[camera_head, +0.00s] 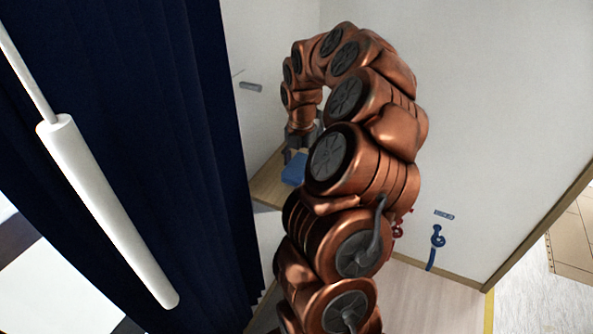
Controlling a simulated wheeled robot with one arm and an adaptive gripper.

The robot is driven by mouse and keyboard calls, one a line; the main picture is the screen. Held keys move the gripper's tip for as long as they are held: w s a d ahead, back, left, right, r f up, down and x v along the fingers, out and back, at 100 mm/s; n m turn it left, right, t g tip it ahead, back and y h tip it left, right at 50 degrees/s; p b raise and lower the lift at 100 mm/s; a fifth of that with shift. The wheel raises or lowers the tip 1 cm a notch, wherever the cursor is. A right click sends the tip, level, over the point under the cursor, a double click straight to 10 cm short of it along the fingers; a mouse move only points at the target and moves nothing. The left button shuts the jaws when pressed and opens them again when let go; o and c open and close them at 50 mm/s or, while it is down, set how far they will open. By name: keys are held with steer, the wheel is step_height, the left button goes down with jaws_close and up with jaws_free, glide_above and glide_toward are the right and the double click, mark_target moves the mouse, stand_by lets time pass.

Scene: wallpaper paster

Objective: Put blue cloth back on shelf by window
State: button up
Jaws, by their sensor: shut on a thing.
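The blue cloth (294,168) shows as a small blue piece at the wooden shelf (268,186), just left of my arm. My gripper (290,156) points down over the shelf and is shut on the cloth. The cloth is at about shelf height; I cannot tell whether it rests on the wood. My arm hides the right part of the shelf and some of the gripper.
A dark blue curtain (130,130) hangs close on the left, with a white roller (110,215) in front of it. A white wall (490,110) stands behind and right. A blue item (436,247) hangs on it. Open floor (420,300) lies at lower right.

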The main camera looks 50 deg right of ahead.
mark_target(300, 162)
steer(key=shift+w+d+f, duration=0.1)
steer(key=shift+w+d, duration=0.15)
steer(key=shift+w, duration=0.1)
steer(key=shift+f+p, duration=0.6)
steer(key=shift+f, duration=0.9)
steer(key=o, duration=1.3)
steer(key=shift+f, duration=0.15)
steer(key=r, duration=0.2)
steer(key=r+b, duration=0.1)
steer(key=r, duration=0.4)
steer(key=shift+s+a+r+b, duration=0.1)
steer(key=shift+a+r+b, duration=0.2)
steer(key=shift+r+b, duration=0.1)
